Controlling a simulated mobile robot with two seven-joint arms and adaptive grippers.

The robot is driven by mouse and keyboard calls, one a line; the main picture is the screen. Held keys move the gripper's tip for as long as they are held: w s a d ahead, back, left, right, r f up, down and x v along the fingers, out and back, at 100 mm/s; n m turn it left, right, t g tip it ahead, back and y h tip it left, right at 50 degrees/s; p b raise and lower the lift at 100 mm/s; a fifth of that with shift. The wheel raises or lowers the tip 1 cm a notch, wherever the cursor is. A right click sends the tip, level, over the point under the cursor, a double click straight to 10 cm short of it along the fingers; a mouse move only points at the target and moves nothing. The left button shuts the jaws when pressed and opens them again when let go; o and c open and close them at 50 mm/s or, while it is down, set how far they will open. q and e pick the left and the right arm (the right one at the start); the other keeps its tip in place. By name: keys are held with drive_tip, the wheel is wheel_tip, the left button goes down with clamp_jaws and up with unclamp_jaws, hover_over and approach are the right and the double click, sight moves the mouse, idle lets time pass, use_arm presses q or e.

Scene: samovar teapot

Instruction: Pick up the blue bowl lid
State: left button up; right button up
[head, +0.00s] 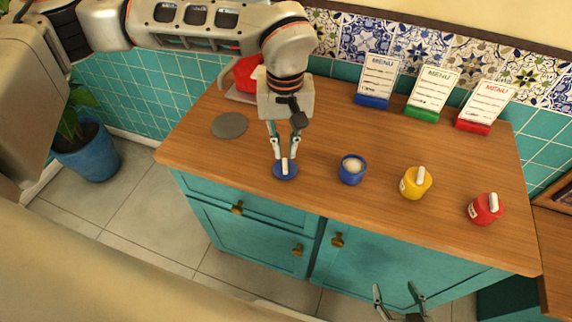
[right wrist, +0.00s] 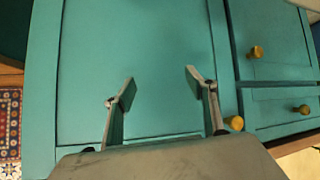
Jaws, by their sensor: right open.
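The blue bowl lid (head: 278,174), a round disc with an upright white handle, is on the wooden counter near its front edge. My left gripper (head: 285,158) points down right above the lid, its two fingers apart on either side of the handle's top. I see no clear contact between fingers and handle. The blue bowl (head: 351,177) stands uncovered to the right of the lid, with white contents. My right gripper (head: 399,290) is open and empty, low in front of the cabinet. In the right wrist view its fingers (right wrist: 160,88) are apart before a teal door.
A yellow lidded bowl (head: 413,187) and a red lidded bowl (head: 484,211) stand further right on the counter (head: 320,130). Menu stands (head: 432,92) line the back. A grey disc (head: 230,125) lies left, and a red object (head: 246,75) stands behind my left arm.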

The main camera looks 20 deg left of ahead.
sight(285, 164)
use_arm(q)
wheel_tip(285, 164, down, 4)
drive_tip(key=shift+s+f, duration=0.1)
drive_tip(key=shift+f, duration=0.35)
use_arm(e)
drive_tip(key=shift+w+d+r, duration=0.1)
drive_tip(key=shift+w+r, duration=0.25)
drive_tip(key=shift+w, duration=0.2)
use_arm(q)
clamp_jaws()
